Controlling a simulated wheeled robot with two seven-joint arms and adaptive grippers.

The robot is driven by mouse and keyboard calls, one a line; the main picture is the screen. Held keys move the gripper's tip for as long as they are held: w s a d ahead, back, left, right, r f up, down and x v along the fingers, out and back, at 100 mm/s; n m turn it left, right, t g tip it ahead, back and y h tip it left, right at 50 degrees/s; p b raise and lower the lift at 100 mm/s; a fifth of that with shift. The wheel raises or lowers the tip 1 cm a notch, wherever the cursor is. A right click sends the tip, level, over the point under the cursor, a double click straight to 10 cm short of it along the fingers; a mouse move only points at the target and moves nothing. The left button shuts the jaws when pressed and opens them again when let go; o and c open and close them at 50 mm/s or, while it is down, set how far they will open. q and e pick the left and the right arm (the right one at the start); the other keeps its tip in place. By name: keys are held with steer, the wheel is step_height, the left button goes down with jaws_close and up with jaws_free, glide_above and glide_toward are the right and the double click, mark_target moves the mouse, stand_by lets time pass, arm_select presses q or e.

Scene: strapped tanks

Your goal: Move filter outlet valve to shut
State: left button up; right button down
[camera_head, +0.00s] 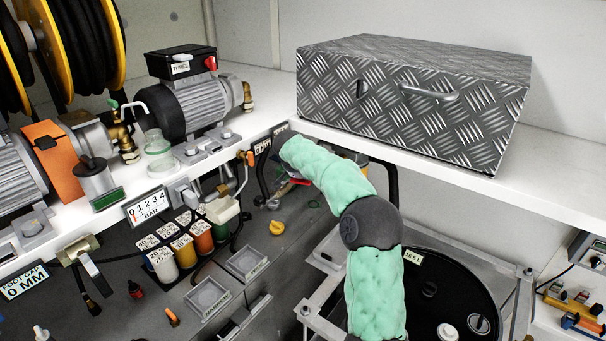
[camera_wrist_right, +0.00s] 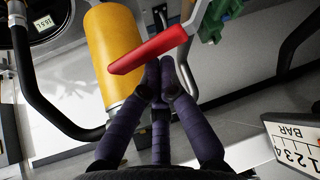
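A red lever handle (camera_wrist_right: 150,50) crosses the right wrist view; I cannot read a label naming it the filter outlet valve. It slants from lower left to upper right, beside a yellow cylinder (camera_wrist_right: 112,55). My right gripper (camera_wrist_right: 164,68) has its purple fingers drawn together, the tips right at the handle's underside. Whether they touch it I cannot tell; they do not appear to wrap around it. In the head view a small red piece (camera_head: 300,182) shows beside my mint-sleeved right arm, whose gripper is hidden there. My left gripper is not in view.
A black hose (camera_wrist_right: 40,90) curves left of the yellow cylinder, and a green part (camera_wrist_right: 215,18) is at upper right. A bar gauge (camera_wrist_right: 295,145) is at lower right. A metal tread-plate box (camera_head: 410,100) stands on the white shelf, and a black drum (camera_head: 450,290) is below.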

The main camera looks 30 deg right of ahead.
mark_target(303, 181)
steer(key=b, duration=0.1)
steer(key=m+b, duration=0.1)
steer(key=shift+s+a+f+m+g+h+b, duration=0.3)
steer(key=shift+s+a+g+h, duration=0.05)
steer(key=shift+s+g+h, duration=0.05)
steer(key=shift+s+a+m+g+b, duration=0.4)
steer(key=shift+s+a+m+b, duration=0.1)
steer(key=shift+m+b, duration=0.2)
steer(key=shift+s+a+r+b, duration=0.1)
steer(key=shift+s+a+b, duration=0.05)
steer(key=shift+a+b, duration=0.15)
steer(key=shift+r, duration=0.1)
steer(key=shift+d, duration=0.1)
